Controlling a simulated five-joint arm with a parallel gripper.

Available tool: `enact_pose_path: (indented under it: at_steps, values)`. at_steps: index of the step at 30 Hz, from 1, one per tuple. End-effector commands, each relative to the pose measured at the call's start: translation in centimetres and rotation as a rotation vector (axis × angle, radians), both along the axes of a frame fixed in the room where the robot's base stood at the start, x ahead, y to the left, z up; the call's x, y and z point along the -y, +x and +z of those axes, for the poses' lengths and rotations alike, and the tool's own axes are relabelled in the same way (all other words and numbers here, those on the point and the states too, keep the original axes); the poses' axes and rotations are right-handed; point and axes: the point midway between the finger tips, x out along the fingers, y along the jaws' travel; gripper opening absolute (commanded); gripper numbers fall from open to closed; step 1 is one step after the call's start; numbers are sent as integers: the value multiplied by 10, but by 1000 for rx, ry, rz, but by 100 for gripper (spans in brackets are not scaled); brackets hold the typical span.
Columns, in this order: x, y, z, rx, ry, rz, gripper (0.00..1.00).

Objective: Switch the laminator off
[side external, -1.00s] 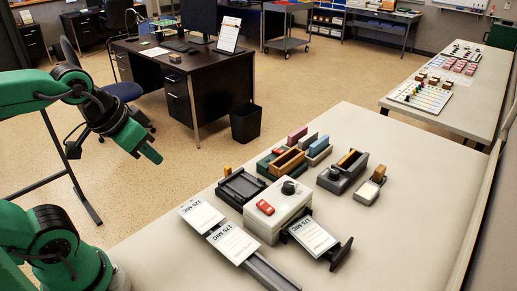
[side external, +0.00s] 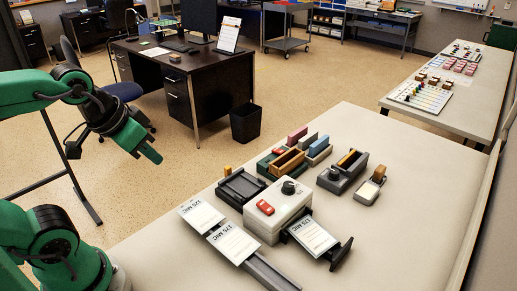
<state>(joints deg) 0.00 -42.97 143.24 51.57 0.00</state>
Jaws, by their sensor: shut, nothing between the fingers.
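The laminator (side external: 262,224) is a pale grey box on the near table. On its top are a red rocker switch (side external: 265,207) and a dark round knob (side external: 289,187). I cannot tell from this view which way the switch is set. A sheet marked 175 MIC (side external: 312,234) lies on the dark tray at its right side. Another sheet marked 175 MIC (side external: 234,243) lies on the dark rail at its left front. My gripper (side external: 153,156) is green and shut, with nothing in it. It hangs to the left of the laminator, well apart from it and higher up.
Behind the laminator are a black tray (side external: 240,188), several coloured holders and blocks (side external: 287,162), a dark stapler-like item (side external: 342,173) and a tape dispenser (side external: 370,187). The right part of the near table (side external: 400,235) is clear. A dark desk (side external: 185,75) stands further back.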

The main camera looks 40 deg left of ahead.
Motion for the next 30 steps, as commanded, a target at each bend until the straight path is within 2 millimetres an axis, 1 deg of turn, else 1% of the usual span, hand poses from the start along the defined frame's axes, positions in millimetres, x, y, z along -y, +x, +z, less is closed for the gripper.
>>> enact_pose_path:
  at_steps: [12, 17, 23, 26, 30]
  values:
    - [0, 0, 0, 0, 0, 0, 0]
    - [1, 3, 0, 3, 7, -19, 0]
    - [8, 19, -1, 20, 40, -104, 0]
    - [14, 32, -2, 34, 68, -178, 0]
    - [25, 54, -4, 65, 119, -303, 0]
